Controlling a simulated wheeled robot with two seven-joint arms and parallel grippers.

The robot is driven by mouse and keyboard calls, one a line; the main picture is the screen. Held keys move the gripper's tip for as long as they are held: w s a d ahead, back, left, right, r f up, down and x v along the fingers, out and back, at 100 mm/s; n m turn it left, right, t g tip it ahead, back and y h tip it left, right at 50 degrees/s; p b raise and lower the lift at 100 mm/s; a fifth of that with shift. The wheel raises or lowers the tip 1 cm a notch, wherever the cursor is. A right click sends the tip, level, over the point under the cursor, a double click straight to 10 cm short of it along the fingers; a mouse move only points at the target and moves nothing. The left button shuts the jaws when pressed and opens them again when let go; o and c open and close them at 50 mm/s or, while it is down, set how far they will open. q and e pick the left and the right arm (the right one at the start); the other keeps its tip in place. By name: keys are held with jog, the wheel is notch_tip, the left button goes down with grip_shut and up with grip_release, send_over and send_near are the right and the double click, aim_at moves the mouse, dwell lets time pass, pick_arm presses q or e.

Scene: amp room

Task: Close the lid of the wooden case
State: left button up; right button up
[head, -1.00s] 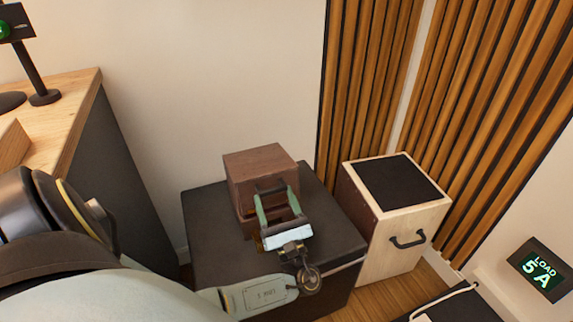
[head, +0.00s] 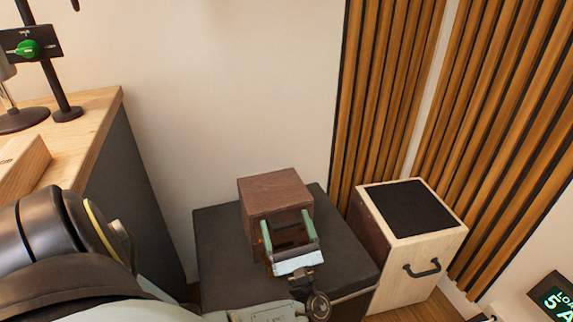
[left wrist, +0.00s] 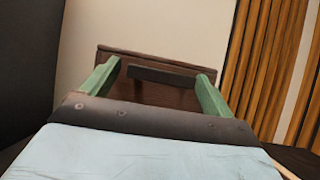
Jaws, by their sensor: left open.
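The brown wooden case (head: 272,187) stands on a dark box, its flat top facing up and its front toward me. My left gripper (head: 286,219) is open at the front of the case, with its two green fingers spread across the front face. In the left wrist view the open fingers (left wrist: 159,70) stand on either side of a dark bar on the case's brown front (left wrist: 165,94). No grip shows. The fingers hide part of the front, and I cannot tell how far open the lid is. My right gripper is out of view.
The dark box (head: 218,260) under the case has bare top around it. A pale wooden box with a black top and handle (head: 420,245) stands close on the right. A wooden desk (head: 85,115) is at the left. Wall and slatted panels (head: 390,100) stand behind.

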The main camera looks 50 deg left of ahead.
pick_arm(q)
jog(key=v, duration=1.3)
jog(key=shift+d, duration=0.15)
jog(key=shift+f, duration=0.15)
